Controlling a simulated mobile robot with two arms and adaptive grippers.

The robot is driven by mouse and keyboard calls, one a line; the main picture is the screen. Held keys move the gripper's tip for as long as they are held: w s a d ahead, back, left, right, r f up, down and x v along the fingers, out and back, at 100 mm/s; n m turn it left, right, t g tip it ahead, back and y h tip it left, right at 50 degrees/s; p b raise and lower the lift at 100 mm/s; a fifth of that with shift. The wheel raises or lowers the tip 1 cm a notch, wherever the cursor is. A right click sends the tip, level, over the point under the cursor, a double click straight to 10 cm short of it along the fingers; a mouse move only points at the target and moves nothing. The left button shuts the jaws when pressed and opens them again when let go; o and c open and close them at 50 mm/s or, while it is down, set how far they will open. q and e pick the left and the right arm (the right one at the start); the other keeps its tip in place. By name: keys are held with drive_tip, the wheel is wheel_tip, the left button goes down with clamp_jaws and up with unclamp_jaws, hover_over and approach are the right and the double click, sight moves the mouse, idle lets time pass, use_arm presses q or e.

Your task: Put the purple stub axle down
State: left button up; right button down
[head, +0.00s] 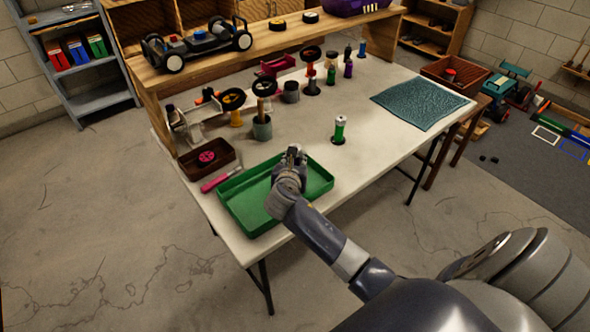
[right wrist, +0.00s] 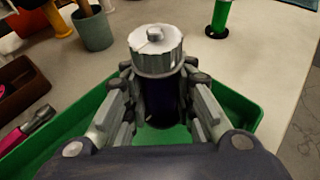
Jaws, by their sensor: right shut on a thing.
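The purple stub axle shows in the right wrist view (right wrist: 163,98) as a dark purple cylinder with a ridged silver cap, upright between my fingers. My right gripper (right wrist: 160,105) is shut on it. In the head view my right gripper (head: 294,156) is over the far right part of the green tray (head: 259,234), and the axle is mostly hidden there. The green tray also shows below the gripper in the right wrist view (right wrist: 245,109). Whether the axle's lower end touches the tray floor cannot be told. My left gripper is not in view.
A green cylinder with a silver cap (head: 339,131) stands right of the tray. A brown box (head: 207,157) and a pink-handled tool (head: 219,180) lie to the left. A grey-green cup (head: 262,128) stands behind. A teal mat (head: 418,103) lies at the right.

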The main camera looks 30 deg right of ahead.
wheel_tip(320, 180, down, 3)
drive_tip(key=shift+f, duration=0.15)
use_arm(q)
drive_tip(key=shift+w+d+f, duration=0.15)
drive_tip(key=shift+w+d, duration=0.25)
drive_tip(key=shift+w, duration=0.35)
use_arm(e)
drive_tip(key=shift+f, duration=0.1)
drive_tip(key=c, duration=1.3)
unclamp_jaws()
drive_tip(key=shift+c, duration=0.2)
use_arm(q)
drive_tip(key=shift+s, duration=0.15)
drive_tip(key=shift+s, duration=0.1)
